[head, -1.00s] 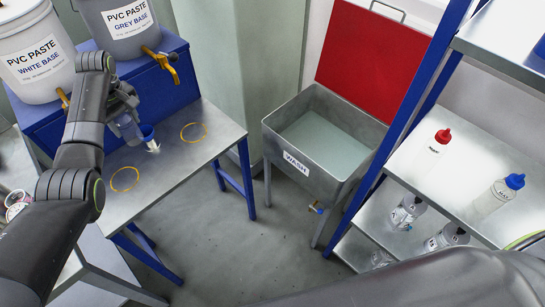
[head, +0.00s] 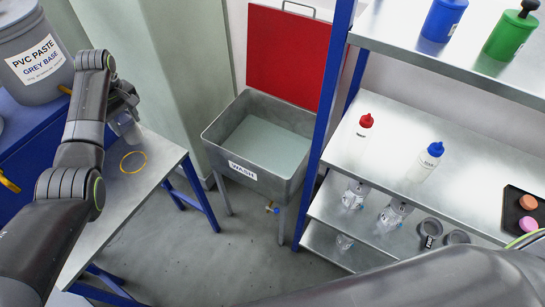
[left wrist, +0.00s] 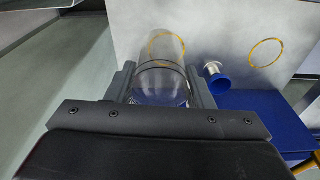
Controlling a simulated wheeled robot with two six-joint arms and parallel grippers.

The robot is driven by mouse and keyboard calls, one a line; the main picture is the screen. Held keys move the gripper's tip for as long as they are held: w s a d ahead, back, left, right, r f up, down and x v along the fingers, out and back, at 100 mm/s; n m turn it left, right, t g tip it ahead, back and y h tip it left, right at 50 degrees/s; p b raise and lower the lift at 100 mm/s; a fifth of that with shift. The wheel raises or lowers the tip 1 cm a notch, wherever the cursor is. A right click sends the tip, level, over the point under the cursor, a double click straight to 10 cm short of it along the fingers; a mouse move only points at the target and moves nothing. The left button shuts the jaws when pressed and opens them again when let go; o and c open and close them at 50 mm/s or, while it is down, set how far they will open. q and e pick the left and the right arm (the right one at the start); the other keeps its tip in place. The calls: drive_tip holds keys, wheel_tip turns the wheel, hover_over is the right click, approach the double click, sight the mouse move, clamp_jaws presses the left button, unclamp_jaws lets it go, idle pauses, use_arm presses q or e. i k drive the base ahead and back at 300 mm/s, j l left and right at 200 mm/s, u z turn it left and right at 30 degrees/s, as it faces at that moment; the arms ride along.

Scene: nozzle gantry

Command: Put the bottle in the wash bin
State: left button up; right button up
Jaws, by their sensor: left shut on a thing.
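My left gripper (head: 127,108) is shut on a clear bottle (head: 128,127) and holds it above the steel table at the left. In the left wrist view the clear bottle (left wrist: 160,72) sits between the two fingers, with table and an orange ring visible through it. The grey metal wash bin (head: 228,161), labelled WASH, stands right of the gripper, apart from the bottle. Its red lid (head: 287,55) is up and pale liquid lies inside. My right gripper is out of view.
The steel table (head: 105,218) has an orange ring (head: 133,162) on it. A blue-and-silver piece (left wrist: 217,80) shows beside the bottle. A shelf rack with a blue post (head: 325,110) stands right of the bin, holding several bottles. Floor between table and bin is clear.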

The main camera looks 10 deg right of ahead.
sight(267, 158)
drive_tip(key=i+j+z, duration=0.1)
drive_tip(key=z, duration=0.25)
drive_tip(key=i+j+z, duration=0.1)
drive_tip(key=z, duration=0.3)
drive_tip(key=i+j+z, duration=0.2)
drive_tip(key=z, duration=0.15)
